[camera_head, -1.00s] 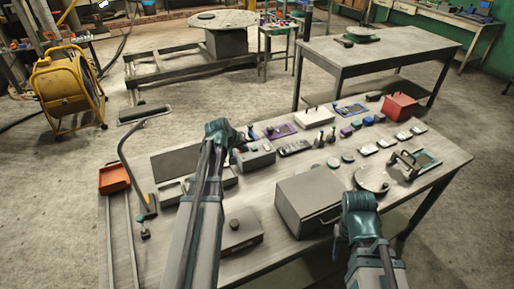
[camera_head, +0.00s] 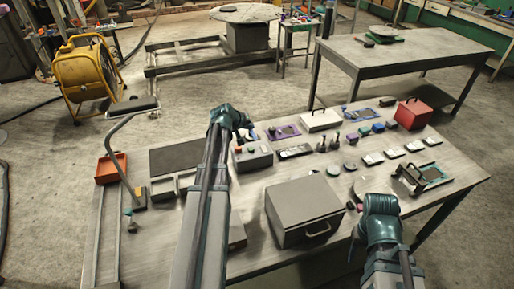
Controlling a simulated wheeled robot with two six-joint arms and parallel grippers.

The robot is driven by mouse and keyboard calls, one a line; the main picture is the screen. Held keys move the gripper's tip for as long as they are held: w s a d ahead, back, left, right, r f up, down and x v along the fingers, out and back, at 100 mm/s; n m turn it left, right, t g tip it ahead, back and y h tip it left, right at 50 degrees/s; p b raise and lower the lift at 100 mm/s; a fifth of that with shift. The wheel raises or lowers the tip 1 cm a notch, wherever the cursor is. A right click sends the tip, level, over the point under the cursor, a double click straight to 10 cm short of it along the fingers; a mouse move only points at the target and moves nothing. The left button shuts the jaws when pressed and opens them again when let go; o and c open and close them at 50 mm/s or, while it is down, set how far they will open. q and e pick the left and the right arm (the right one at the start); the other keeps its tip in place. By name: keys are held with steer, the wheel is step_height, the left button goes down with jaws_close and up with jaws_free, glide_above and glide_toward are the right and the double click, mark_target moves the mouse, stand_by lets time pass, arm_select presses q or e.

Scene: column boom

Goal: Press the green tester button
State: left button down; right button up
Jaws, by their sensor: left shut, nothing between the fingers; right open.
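The tester seems to be the small grey box (camera_head: 253,160) with small buttons on its top, left of centre on the workbench. One button looks red; I cannot clearly make out the green one. My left gripper (camera_head: 244,130) is shut and empty, at the far edge of this box in the picture, by its top. I cannot tell whether it touches the box. My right gripper (camera_head: 354,243) is open and partly hidden behind its own arm, near the front of the bench, well away from the tester.
A large grey box with a handle (camera_head: 303,212) stands nearer on the workbench (camera_head: 455,178). A red box (camera_head: 412,114), a white box (camera_head: 320,120) and several small parts lie along the far side. A dark mat (camera_head: 176,157) lies to the left.

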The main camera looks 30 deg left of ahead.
mark_target(250, 150)
stand_by(0.4)
arm_select(q)
step_height(250, 150, down, 9)
steer(key=b, duration=0.9)
steer(key=shift+r, duration=0.1)
stand_by(1.6)
steer(key=shift+f+b, duration=0.35)
steer(key=shift+f, duration=0.05)
steer(key=shift+f+b, duration=0.45)
stand_by(0.6)
steer(key=shift+r, duration=0.1)
steer(key=shift+r+p, duration=0.75)
steer(key=shift+p, duration=0.15)
